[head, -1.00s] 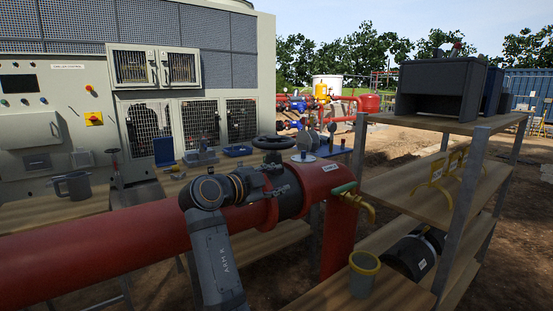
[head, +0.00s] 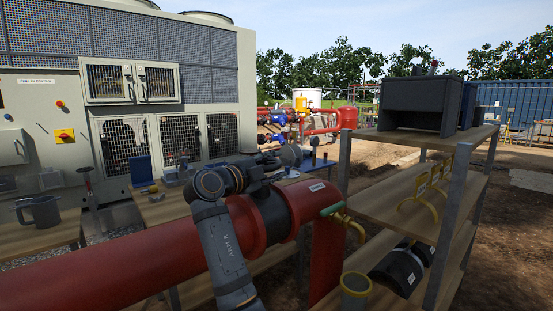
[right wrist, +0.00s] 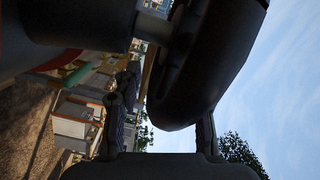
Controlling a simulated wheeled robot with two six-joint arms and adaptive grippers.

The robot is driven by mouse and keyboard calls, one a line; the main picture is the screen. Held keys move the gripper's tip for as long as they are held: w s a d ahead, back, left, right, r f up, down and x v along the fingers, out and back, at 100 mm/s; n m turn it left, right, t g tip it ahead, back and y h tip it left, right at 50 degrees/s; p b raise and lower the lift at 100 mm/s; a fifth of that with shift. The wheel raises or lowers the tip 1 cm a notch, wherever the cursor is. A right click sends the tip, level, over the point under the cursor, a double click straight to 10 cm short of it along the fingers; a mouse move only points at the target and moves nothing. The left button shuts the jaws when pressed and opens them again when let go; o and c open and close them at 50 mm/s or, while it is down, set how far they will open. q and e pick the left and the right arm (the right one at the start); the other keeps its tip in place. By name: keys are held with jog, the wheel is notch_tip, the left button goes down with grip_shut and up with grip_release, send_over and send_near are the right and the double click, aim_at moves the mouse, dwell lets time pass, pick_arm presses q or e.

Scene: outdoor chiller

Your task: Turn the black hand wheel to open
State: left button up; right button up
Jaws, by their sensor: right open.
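The black hand wheel (right wrist: 205,70) fills the upper middle of the right wrist view as a large, dark, rounded rim, very close. My right gripper (right wrist: 165,115) is open, with one finger left of the rim and the other partly covered by it. I cannot tell whether they touch. In the head view my right gripper (head: 270,164) is beyond the red pipe, small and dark. The wheel is largely hidden there behind my wrist and gripper. My left gripper is out of view.
The thick red pipe (head: 120,262) crosses below my right arm. A shelf rack (head: 400,187) with a grey bin (head: 418,104) stands at right. A grey jug (head: 40,211) stands on the left bench.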

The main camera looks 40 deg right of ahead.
jog(key=shift+w+d+f, duration=0.1)
jog(key=shift+w+d, duration=0.05)
jog(key=shift+d, duration=0.3)
grip_shut()
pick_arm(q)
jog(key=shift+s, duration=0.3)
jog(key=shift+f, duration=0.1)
pick_arm(e)
jog(key=shift+f, duration=0.1)
